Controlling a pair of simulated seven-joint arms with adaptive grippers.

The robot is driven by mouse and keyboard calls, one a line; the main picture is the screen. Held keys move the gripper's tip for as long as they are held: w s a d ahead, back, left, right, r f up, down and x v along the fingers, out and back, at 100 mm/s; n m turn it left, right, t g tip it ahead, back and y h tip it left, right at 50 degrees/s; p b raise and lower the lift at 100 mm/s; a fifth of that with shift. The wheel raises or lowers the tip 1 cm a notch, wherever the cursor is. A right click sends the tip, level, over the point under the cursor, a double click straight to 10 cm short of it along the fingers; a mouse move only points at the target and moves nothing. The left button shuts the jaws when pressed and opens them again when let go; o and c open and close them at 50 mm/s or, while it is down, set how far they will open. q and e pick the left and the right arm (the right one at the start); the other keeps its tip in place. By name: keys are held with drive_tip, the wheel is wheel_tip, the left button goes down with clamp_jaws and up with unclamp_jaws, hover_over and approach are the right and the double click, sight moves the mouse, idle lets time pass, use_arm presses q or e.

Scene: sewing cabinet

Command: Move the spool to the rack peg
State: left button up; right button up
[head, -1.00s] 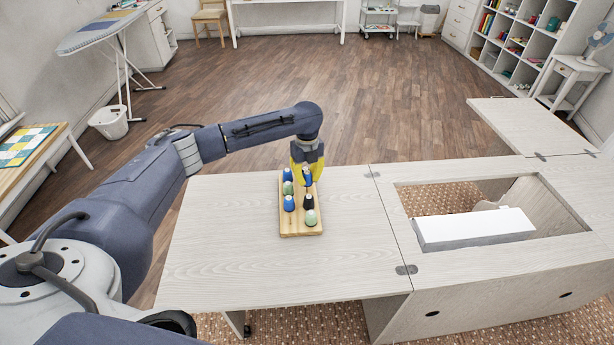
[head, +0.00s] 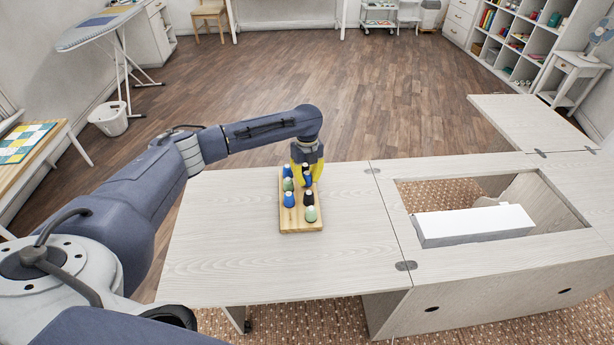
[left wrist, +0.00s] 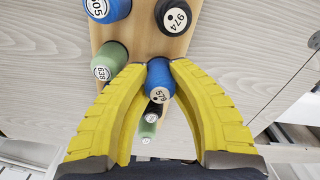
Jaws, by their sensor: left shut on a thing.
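My left gripper (head: 307,172) has its yellow fingers around a blue spool (left wrist: 159,80) marked 579, gripping it from both sides. It is at the far right part of a wooden spool rack (head: 298,221) on the table. In the left wrist view my fingertips (left wrist: 159,66) meet the sides of the spool near its top. I cannot tell whether the spool is seated on a peg or lifted. Around it stand a black spool 974 (left wrist: 174,16), a green spool 638 (left wrist: 108,62) and a blue spool 505 (left wrist: 106,8). The pegs are mostly hidden.
The pale tabletop (head: 230,250) around the rack is clear. A cabinet opening with a white box (head: 473,226) lies to the right. My right gripper is out of view.

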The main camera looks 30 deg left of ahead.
use_arm(q)
drive_tip(key=shift+f, duration=0.25)
drive_tip(key=o, duration=0.9)
drive_tip(key=shift+o, duration=0.2)
wheel_tip(320, 180, up, 12)
idle(0.5)
